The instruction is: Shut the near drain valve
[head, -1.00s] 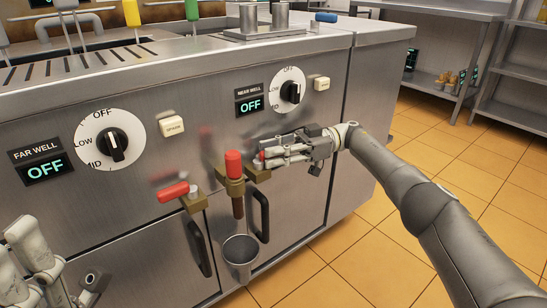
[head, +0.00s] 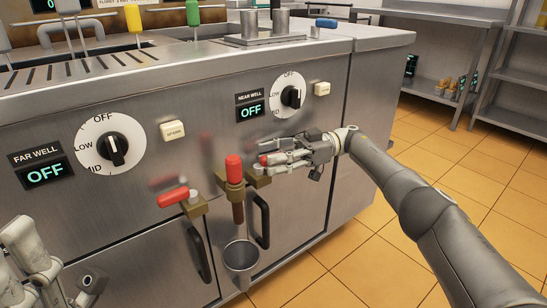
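The near drain valve's red handle (head: 264,159) shows beneath the NEAR WELL dial, lying sideways beside its brass body (head: 259,177). My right gripper (head: 275,161) is around this handle, with red showing between its fingers; it appears shut on it. The fingers hide most of the handle. My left gripper (head: 45,265) is at the lower left, cut by the frame edge and away from the valves; its fingertips are unclear.
Another valve has an upright red handle (head: 233,168) and a spout above a metal cup (head: 240,257). A third valve has a sideways red handle (head: 173,197). Black door handles (head: 262,221) stick out below. Floor at right is clear.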

